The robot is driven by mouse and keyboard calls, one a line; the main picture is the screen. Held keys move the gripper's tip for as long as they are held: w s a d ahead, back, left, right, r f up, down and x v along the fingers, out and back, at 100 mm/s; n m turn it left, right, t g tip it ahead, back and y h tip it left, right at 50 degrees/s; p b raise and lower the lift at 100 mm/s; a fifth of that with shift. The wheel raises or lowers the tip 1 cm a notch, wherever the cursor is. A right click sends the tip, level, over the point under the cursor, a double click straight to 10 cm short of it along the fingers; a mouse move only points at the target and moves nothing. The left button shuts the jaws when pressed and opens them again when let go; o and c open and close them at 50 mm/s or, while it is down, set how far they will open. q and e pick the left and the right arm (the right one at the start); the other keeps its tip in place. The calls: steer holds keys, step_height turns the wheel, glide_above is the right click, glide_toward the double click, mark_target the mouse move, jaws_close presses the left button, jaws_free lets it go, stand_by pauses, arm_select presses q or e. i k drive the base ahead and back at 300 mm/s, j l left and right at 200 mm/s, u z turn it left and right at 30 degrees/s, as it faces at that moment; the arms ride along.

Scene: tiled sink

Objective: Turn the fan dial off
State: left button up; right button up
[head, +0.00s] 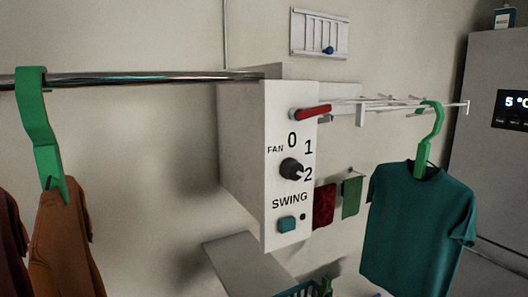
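The fan dial (291,169) is a round black knob on the front of a white box (271,205) on the wall. The word FAN is printed to its upper left, and the marks 0, 1 and 2 curve from above it round to its right. The knob's pointer appears to be turned right, toward the 2. Nothing is touching the dial. Neither of my grippers shows in the head view.
A metal rail (150,75) runs left from the box, with a green hanger (42,135) and brown garment on it. A red lever (313,112) sits above the dial, a teal swing button (287,224) below. A teal shirt (418,225) hangs right.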

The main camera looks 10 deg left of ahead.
mark_target(289, 168)
steer(key=i+l, duration=0.1)
steer(key=l, duration=0.3)
steer(key=i+l, duration=0.1)
steer(key=l, duration=0.35)
steer(key=i+l, duration=0.1)
steer(key=l, duration=0.3)
steer(key=i+l, duration=0.1)
steer(key=l, duration=0.35)
steer(key=i+l, duration=0.1)
steer(key=l, duration=0.3)
steer(key=u, duration=1.85)
